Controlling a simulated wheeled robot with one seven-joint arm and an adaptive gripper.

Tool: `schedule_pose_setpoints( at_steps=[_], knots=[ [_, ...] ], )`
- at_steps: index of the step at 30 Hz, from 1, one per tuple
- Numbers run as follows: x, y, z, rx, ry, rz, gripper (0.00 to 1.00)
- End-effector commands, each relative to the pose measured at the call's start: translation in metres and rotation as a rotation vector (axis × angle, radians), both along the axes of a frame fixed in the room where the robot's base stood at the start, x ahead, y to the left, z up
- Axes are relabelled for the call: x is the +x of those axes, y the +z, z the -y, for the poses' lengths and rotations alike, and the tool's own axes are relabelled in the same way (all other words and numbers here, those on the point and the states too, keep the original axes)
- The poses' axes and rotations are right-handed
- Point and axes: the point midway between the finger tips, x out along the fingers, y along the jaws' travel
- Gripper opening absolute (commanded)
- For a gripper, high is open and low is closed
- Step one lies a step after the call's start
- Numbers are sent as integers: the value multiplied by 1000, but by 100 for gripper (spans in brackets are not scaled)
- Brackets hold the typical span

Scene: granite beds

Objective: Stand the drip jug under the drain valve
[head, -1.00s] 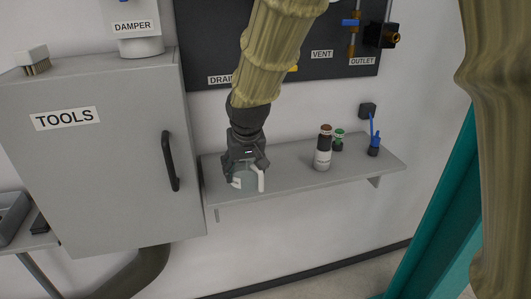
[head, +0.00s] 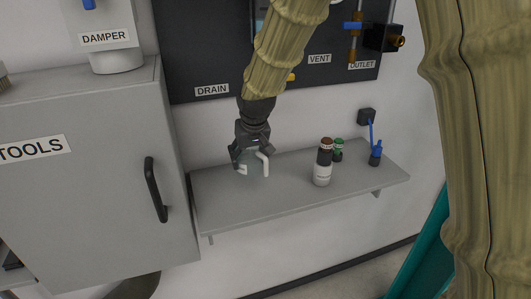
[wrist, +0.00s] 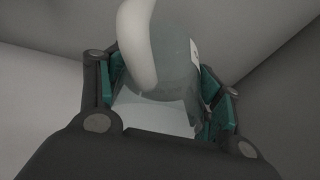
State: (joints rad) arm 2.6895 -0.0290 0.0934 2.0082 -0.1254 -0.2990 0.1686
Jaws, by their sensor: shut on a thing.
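The drip jug (head: 256,168) is a small clear grey vessel with a white handle. My gripper (head: 250,154) is shut on it, in front of the wall over the left part of the shelf. The jug looks upright; I cannot tell its height above the shelf. In the wrist view the jug (wrist: 175,75) sits between the teal-padded fingers, its pale handle toward the camera. The DRAIN label (head: 212,90) is on the dark panel, up and left of my gripper. My arm covers the panel right of that label, and I cannot make out the drain valve; a yellow bit (head: 291,77) shows beside the arm.
The grey shelf (head: 230,205) carries a white bottle with a dark top (head: 322,165), a green-capped bottle (head: 338,148) and a blue item (head: 375,155) at right. The tool cabinet (head: 90,205) with its black handle stands close on the left. The shelf's left part is bare.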

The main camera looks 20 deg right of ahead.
Motion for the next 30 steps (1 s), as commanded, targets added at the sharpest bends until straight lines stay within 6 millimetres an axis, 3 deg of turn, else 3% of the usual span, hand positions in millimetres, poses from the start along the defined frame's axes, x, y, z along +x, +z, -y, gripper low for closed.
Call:
schedule_pose_setpoints(
  at_steps=[10,20,30],
  knots=[
    [36,-4,49,1,-6,-1,35],
    [49,-6,65,1,-4,0,35],
    [48,-41,65,-1,-4,-1,35]
  ],
)
